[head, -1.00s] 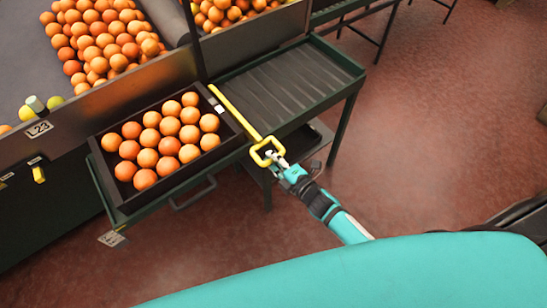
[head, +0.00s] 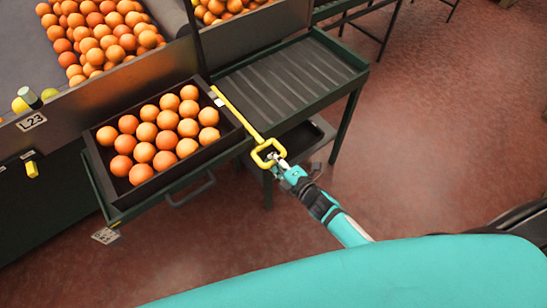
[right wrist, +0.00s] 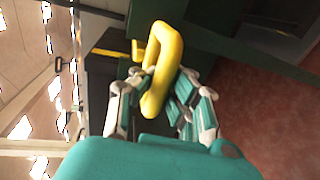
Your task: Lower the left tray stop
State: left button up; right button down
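The left tray stop is a yellow bar (head: 236,111) lying along the right side of the orange-filled crate, ending in a yellow loop handle (head: 268,153) at the table's front edge. The handle also shows large in the right wrist view (right wrist: 168,45). My right gripper (head: 277,161) is at the handle; in the right wrist view my right gripper (right wrist: 165,82) has its fingers on both sides of the yellow loop, seemingly touching it. Part of the loop is hidden behind the fingers. My left gripper is not in view.
The dark crate (head: 122,197) of oranges stands on the green table's left part. The ribbed right part (head: 290,85) of the table is empty. A conveyor (head: 30,75) with oranges runs behind. Open red floor (head: 430,150) lies to the right.

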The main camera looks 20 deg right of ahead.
jog(key=shift+s+d+f, duration=0.1)
jog(key=shift+s+f, duration=0.1)
jog(key=shift+f, duration=0.25)
jog(key=shift+s+d+f, duration=0.1)
jog(key=shift+s+f, duration=0.05)
jog(key=shift+f, duration=0.3)
jog(key=c, duration=1.2)
grip_release()
jog(key=shift+r, duration=0.1)
jog(key=shift+c, duration=0.2)
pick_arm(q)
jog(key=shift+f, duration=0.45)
pick_arm(e)
jog(key=shift+r, duration=0.1)
jog(key=v, duration=1.2)
